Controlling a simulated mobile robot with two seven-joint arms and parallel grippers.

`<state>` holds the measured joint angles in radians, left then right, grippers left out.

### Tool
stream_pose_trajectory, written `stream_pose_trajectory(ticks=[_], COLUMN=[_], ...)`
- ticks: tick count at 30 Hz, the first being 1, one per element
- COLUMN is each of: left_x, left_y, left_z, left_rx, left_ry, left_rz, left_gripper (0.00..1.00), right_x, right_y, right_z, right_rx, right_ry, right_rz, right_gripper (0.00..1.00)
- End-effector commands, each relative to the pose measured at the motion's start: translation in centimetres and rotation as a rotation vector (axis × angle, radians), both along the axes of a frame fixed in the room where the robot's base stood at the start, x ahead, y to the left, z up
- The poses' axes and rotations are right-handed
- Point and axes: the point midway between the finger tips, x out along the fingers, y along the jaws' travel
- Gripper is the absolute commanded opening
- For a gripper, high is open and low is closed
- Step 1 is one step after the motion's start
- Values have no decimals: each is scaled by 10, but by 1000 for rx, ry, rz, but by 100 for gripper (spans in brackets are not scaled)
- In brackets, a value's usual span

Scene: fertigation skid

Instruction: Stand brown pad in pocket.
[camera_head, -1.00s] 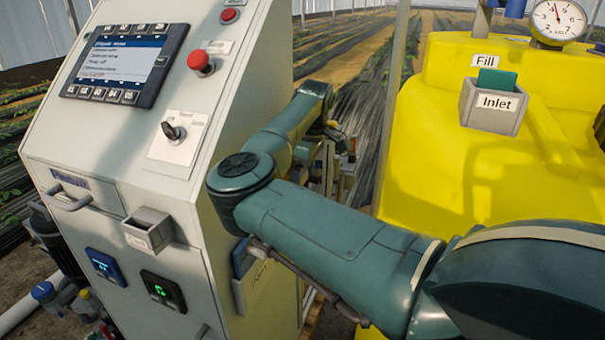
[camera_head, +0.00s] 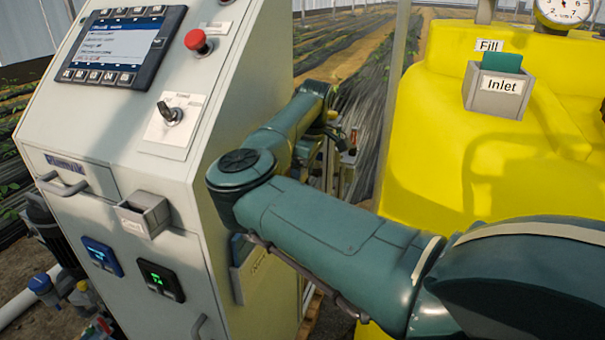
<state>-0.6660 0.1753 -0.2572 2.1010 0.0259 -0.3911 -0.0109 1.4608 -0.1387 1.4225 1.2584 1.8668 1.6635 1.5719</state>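No brown pad can be made out in this view. A small grey open-topped pocket (camera_head: 157,220) with an unreadable label sits on the front of the pale cabinet; it looks empty. A grey pocket labelled Inlet (camera_head: 493,101) on the yellow tank holds a green pad (camera_head: 502,62). Another pocket on the cabinet's side, partly behind my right arm, holds a blue pad (camera_head: 238,247). My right arm crosses from the right, bends near the cabinet and reaches away behind it. Its wrist end is small and dark, and its fingers cannot be made out. My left gripper is out of view.
The cabinet (camera_head: 120,130) carries a screen (camera_head: 125,45), a red button (camera_head: 196,40), a key switch (camera_head: 170,113) and handles. The yellow tank (camera_head: 440,150) fills the right side. A narrow gap with a grey post (camera_head: 393,100) lies between them.

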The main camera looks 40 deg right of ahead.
Motion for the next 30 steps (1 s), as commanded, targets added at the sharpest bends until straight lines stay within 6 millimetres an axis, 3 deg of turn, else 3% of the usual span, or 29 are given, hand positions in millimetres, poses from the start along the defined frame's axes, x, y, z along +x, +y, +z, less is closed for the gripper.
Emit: stream_pose_trajectory(ticks=[9,19,23,30], left_x=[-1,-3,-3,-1], left_y=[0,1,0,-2], left_z=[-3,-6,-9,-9], left_rx=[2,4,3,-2], left_ry=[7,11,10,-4], left_rz=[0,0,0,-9], left_gripper=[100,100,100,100], right_x=[0,0,-2,-10], right_y=[0,0,-2,-6], right_z=[0,5,22,76], right_rx=[0,0,-1,-1], right_ry=[0,-1,-5,-5], right_rz=[0,0,0,0], right_gripper=[97,98,98,98])
